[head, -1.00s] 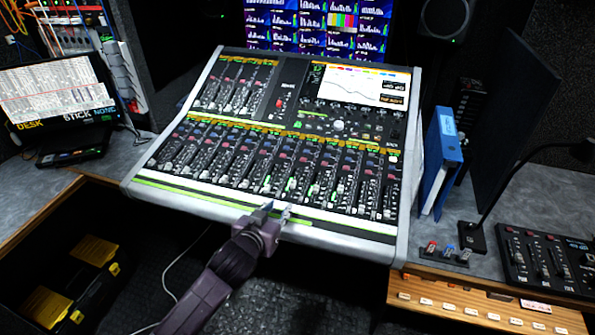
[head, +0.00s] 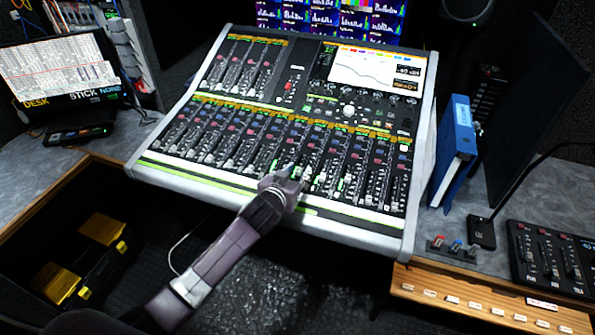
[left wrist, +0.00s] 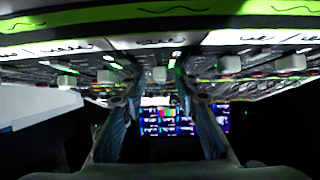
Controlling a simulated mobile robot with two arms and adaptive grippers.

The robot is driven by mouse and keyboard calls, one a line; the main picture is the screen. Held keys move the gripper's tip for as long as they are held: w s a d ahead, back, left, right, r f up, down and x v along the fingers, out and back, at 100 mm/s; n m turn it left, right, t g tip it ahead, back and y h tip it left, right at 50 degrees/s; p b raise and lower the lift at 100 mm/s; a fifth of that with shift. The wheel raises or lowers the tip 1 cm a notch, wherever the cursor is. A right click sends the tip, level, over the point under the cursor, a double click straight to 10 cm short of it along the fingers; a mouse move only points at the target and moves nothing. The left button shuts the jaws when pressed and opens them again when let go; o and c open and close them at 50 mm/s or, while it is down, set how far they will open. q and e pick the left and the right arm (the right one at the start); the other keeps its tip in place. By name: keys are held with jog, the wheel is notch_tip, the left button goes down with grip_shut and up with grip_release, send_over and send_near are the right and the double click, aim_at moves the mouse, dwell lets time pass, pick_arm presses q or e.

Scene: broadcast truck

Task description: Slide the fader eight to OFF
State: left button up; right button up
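The mixing console (head: 424,150) fills the middle of the head view. A long row of channel faders with pale caps runs along its lower part. Labels are too small to read, so I cannot tell which one is fader eight. My left gripper (head: 294,174) is over the front part of this row, right of its middle. In the left wrist view its two fingers (left wrist: 153,88) stand apart, pointing at the console. A pale fader cap (left wrist: 159,73) shows between the fingertips; I cannot tell whether they touch it. My right gripper is out of view.
A blue binder (head: 457,150) stands right of the console. A small control panel (head: 550,262) and a thin lamp arm are at the far right. A laptop screen (head: 62,83) is at the left. Yellow-and-black cases (head: 85,270) sit low at the left.

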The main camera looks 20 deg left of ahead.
aim_at(299, 176)
pick_arm(q)
grip_shut()
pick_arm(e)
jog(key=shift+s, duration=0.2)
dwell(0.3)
pick_arm(q)
jog(key=shift+s+f, duration=0.15)
jog(key=shift+s, duration=0.15)
jog(key=s+p, duration=0.1)
jog(key=s, duration=0.2)
jog(key=shift+s+f, duration=0.15)
jog(key=shift+s, duration=0.1)
grip_release()
jog(key=shift+w+a, duration=0.1)
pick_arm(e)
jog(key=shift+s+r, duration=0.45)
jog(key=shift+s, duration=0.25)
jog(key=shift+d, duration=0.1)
